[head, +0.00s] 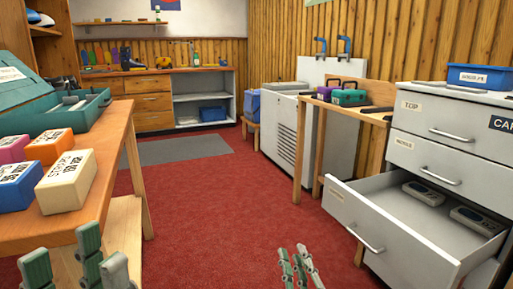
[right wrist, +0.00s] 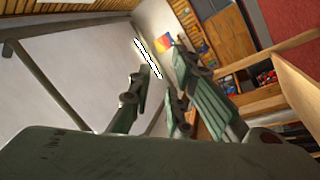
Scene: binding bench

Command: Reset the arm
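My left gripper (head: 76,250) shows at the bottom left of the head view, beside the near end of the wooden table. Its green fingers are spread apart with nothing between them. My right gripper (head: 296,262) is at the bottom centre, over the red carpet and left of the open drawer. Its fingers are closer together in the head view. In the right wrist view, the right gripper (right wrist: 165,78) has its fingers apart and no object between them. Both palms are out of the head view.
The open bottom drawer (head: 355,222) juts out at the right and holds two grey devices. The wooden table (head: 95,205) at the left carries several coloured boxes and a teal case (head: 45,115). The red carpet (head: 240,205) between them is clear.

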